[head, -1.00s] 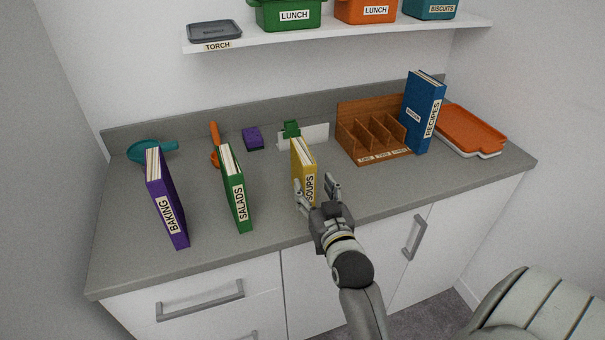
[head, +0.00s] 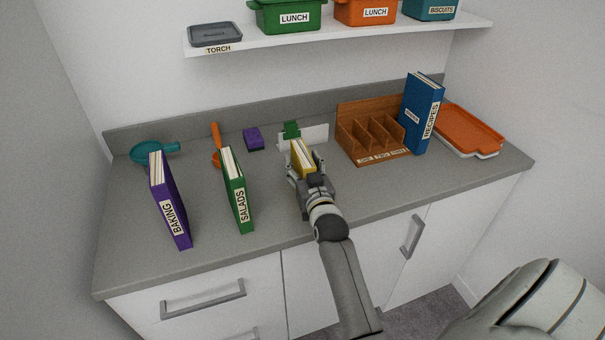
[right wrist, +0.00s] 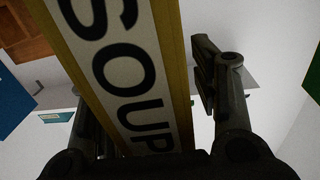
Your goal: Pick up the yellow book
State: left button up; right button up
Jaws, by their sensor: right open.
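The yellow book (head: 302,158) stands upright on the grey counter, its pages showing at the top and its lower part hidden behind my right gripper. My right gripper (head: 306,174) is open, with its fingers on either side of the book. In the right wrist view the book's spine (right wrist: 125,75), lettered "SOUP", fills the space between the fingers. A gap shows between the spine and the finger on the right (right wrist: 220,90). The other finger is partly hidden behind the book. My left gripper is not in view.
A green book (head: 237,190) and a purple book (head: 168,200) stand to the left. A wooden organiser (head: 372,135), a blue book (head: 423,115) and an orange tray (head: 468,130) are to the right. A shelf (head: 350,38) with boxes hangs above.

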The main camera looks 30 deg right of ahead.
jog(key=shift+w, duration=0.1)
jog(key=c, duration=1.2)
jog(key=shift+r, duration=0.1)
grip_shut()
